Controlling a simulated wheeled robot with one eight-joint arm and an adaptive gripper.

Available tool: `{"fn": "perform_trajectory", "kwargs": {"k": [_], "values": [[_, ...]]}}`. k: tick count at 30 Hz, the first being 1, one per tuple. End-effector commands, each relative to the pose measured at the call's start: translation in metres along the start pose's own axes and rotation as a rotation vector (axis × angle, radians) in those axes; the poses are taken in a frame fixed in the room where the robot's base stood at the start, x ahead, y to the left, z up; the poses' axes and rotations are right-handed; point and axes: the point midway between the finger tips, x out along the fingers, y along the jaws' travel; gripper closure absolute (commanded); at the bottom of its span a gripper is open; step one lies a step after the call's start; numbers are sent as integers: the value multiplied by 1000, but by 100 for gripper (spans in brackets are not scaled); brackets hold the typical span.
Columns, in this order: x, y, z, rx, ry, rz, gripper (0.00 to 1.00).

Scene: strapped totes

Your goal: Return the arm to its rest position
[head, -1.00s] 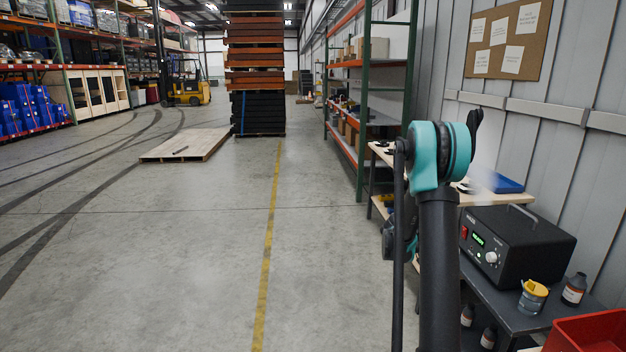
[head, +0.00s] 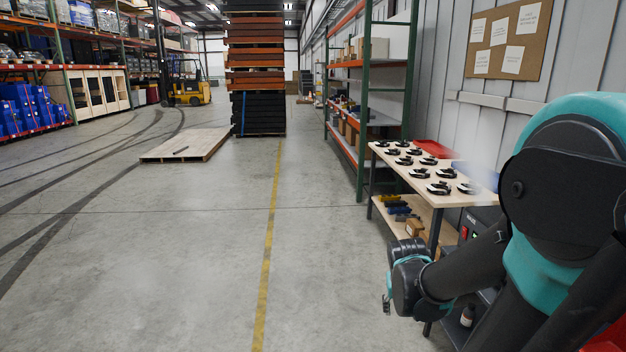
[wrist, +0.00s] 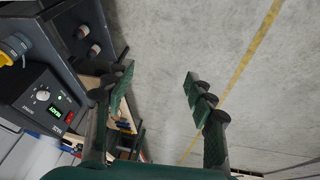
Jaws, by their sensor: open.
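My gripper shows in the wrist view (wrist: 158,88) with its two green-padded fingers spread wide apart and nothing between them. Bare concrete floor lies beyond the fingertips. In the head view my arm is folded at the right, its large teal and black joint close to the camera. The fingers are mostly hidden in the head view.
Several black-and-white parts (head: 440,188) lie on the table beside my arm. A black device (wrist: 45,98) with a lit display is close by in the wrist view. A green-post shelf (head: 365,110) stands behind.

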Motion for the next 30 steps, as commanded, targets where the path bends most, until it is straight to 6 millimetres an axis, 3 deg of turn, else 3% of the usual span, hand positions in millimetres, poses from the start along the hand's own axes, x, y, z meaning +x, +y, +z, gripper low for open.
{"fn": "perform_trajectory", "kwargs": {"k": [3, 9, 30], "values": [[-7, -20, 34, -32, 2, -83, 45], [-12, -40, 64, -61, 7, -164, 45], [-13, -42, 67, -66, 8, -175, 45]]}}
